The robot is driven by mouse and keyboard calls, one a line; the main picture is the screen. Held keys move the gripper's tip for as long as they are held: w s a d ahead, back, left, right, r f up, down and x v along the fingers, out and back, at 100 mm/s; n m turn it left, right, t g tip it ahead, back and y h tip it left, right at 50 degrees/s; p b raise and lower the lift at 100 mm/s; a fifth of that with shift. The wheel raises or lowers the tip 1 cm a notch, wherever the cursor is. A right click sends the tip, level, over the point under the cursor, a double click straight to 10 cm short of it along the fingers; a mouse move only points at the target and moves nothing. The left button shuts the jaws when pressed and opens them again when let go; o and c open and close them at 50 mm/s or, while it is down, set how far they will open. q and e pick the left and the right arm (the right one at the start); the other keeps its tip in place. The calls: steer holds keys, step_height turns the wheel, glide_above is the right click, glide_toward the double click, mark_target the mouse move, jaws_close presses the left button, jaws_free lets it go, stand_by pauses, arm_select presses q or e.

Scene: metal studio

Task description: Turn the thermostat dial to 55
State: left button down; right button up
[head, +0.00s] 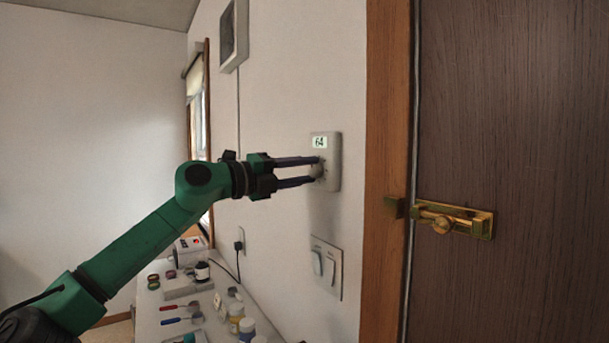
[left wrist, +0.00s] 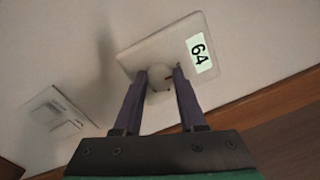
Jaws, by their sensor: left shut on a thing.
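The thermostat (head: 333,163) is a pale box on the wall, left of the door frame. Its display reads 64 in the head view, and the same 64 shows in the left wrist view (left wrist: 199,53). Its round white dial (head: 317,171) sits below the display. My left gripper (head: 318,170) reaches in from the left with its two dark fingers on either side of the dial, shut on it. My right gripper is not in view.
A light switch plate (head: 327,267) is on the wall below the thermostat. The brown door (head: 510,120) with a brass bolt (head: 455,219) is to the right. A counter (head: 165,323) below left holds bottles and small items. The wall around the thermostat is clear.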

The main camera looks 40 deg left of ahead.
arm_select(q)
steer(key=shift+n, duration=0.6)
steer(key=shift+c, duration=2.4)
jaws_free()
steer(key=shift+a, duration=0.1)
steer(key=shift+s+b, duration=0.1)
steer(key=shift+b, duration=0.25)
steer(key=r+b+v, duration=0.1)
steer(key=b+v, duration=0.9)
steer(key=v, duration=0.4)
steer(key=shift+s+f, duration=0.2)
steer(key=shift+f, duration=0.25)
